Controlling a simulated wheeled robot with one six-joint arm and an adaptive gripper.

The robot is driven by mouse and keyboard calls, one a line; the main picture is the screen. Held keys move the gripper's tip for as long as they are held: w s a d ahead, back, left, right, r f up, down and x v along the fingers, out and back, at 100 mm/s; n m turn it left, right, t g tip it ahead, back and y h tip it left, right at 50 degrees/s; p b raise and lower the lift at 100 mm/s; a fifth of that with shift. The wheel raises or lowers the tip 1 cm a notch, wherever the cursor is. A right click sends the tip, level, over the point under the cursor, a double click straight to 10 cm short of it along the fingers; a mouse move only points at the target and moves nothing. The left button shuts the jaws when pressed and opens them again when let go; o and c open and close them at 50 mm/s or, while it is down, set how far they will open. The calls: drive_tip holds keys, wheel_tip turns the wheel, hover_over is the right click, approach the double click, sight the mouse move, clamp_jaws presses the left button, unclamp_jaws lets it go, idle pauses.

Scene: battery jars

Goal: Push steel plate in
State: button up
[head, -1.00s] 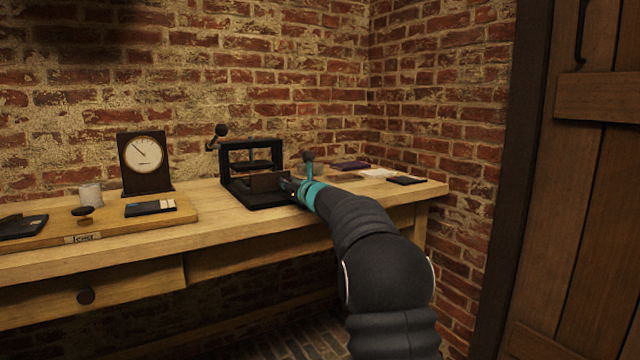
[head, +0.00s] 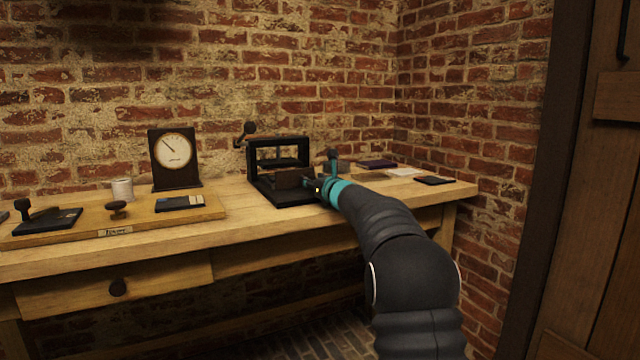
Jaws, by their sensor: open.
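A black press-like frame (head: 280,143) stands on the bench against the brick wall. A dark brownish plate (head: 288,179) stands in the front of it, over its black base. I cannot tell for sure that this is the steel plate or how far in it sits. My gripper (head: 311,185) is at the right end of this plate, very close to it; contact cannot be made out. Its fingers are small and dark here, open, and seem to hold nothing. My wrist hides the right front corner of the base.
A dial gauge (head: 174,152), a pale cup (head: 122,189) and a wooden board (head: 75,226) with dark flat pieces and a knobbed stamp (head: 117,209) lie to the left. Purple (head: 377,164) and black (head: 434,181) flat items lie right. Bare bench (head: 232,222) shows in front.

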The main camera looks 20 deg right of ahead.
drive_tip(key=s, duration=0.4)
drive_tip(key=s+d, duration=0.1)
drive_tip(key=s, duration=0.2)
drive_tip(key=s+d, duration=0.1)
drive_tip(key=s, duration=0.3)
drive_tip(key=shift+s+d, duration=0.15)
drive_tip(key=shift+s, duration=0.15)
